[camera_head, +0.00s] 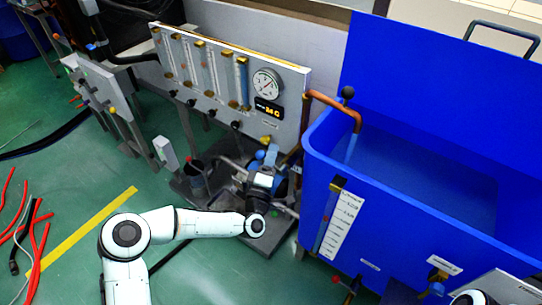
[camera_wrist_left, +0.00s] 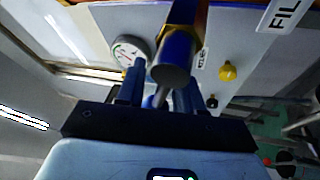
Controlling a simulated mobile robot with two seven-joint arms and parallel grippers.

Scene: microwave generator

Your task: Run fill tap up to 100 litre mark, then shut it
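The blue tank (camera_head: 400,215) stands at the right with water (camera_head: 420,165) inside. A copper spout (camera_head: 345,108) reaches over its rim, and a pale stream (camera_head: 351,148) falls from it. A white litre scale (camera_head: 340,222) is on the tank's front; its figures are too small to read surely. My left gripper (camera_head: 266,168) is at a blue handle (camera_head: 271,153) below the gauge panel. In the left wrist view, my left gripper's fingers (camera_wrist_left: 163,95) flank a blue and grey handle (camera_wrist_left: 172,70), near a label starting "FIL" (camera_wrist_left: 284,14). Grip contact is unclear. My right gripper is out of view.
The panel (camera_head: 285,75) carries flow tubes, a round gauge (camera_head: 266,83) and a small lit display (camera_head: 269,107). A yellow knob (camera_wrist_left: 228,71) sits beside the handle. Red and black hoses (camera_head: 30,225) lie on the green floor at the left.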

